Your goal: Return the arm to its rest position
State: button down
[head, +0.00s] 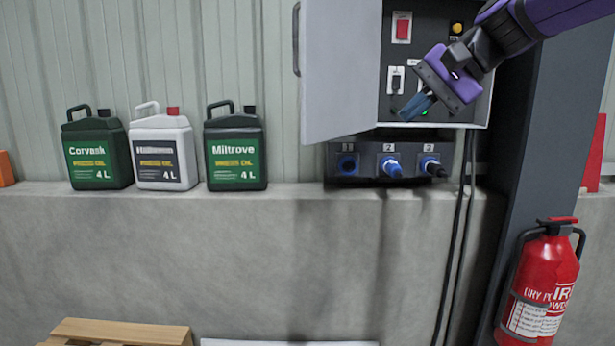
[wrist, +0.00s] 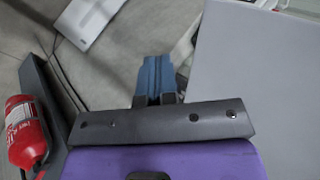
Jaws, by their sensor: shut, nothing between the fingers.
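My purple arm reaches in from the top right of the head view. My gripper (head: 414,108) is in front of the lower part of an open grey electrical cabinet (head: 340,75), its blue fingers pointing down and left. In the wrist view the blue fingers (wrist: 156,78) are together with nothing between them. The cabinet holds a red switch (head: 403,27), a yellow button (head: 457,28) and a black toggle (head: 396,82). A green light (head: 425,112) shows beside the fingers. Whether the fingers touch the panel I cannot tell.
Several oil cans (head: 236,150) stand on the ledge at left. A fire extinguisher (head: 541,280) hangs by the dark post (head: 535,130). A wooden pallet (head: 120,330) lies low left.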

jog(key=s+d+f+n+h, duration=0.2)
jog(key=s+d+f+h, duration=0.2)
jog(key=s+f, duration=0.4)
jog(key=s+d+f+n+t+h, duration=0.1)
jog(key=s+d+f+n+h, duration=0.2)
jog(key=s+f, duration=0.5)
jog(key=s+d+h, duration=0.1)
jog(key=s, duration=0.3)
jog(key=shift+d, duration=0.15)
dwell(1.4)
